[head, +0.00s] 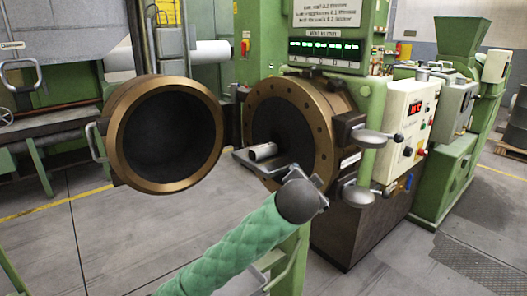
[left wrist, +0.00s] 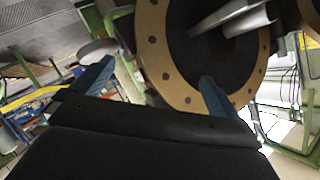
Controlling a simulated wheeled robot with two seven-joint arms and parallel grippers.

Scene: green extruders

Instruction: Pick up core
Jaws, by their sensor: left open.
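The core, a short light-grey tube (head: 263,151), lies on a flat grey plate (head: 284,162) that sticks out in front of the extruder's dark round opening. In the left wrist view, a pale tube-like piece (left wrist: 232,16) shows at the top right before the dark opening; I cannot clearly tell the tube from the plate there. My left gripper (head: 308,182) is just in front of and below the plate, apart from the core. Its two blue fingers (left wrist: 156,75) are spread and nothing is between them. My right gripper is not in view.
The bronze extruder flange (head: 322,128) surrounds the opening. The swung-open bronze ring door (head: 116,145) stands to the left. A control box (head: 408,128) and grey round handles (head: 359,195) are close on the right. The floor at front left is clear.

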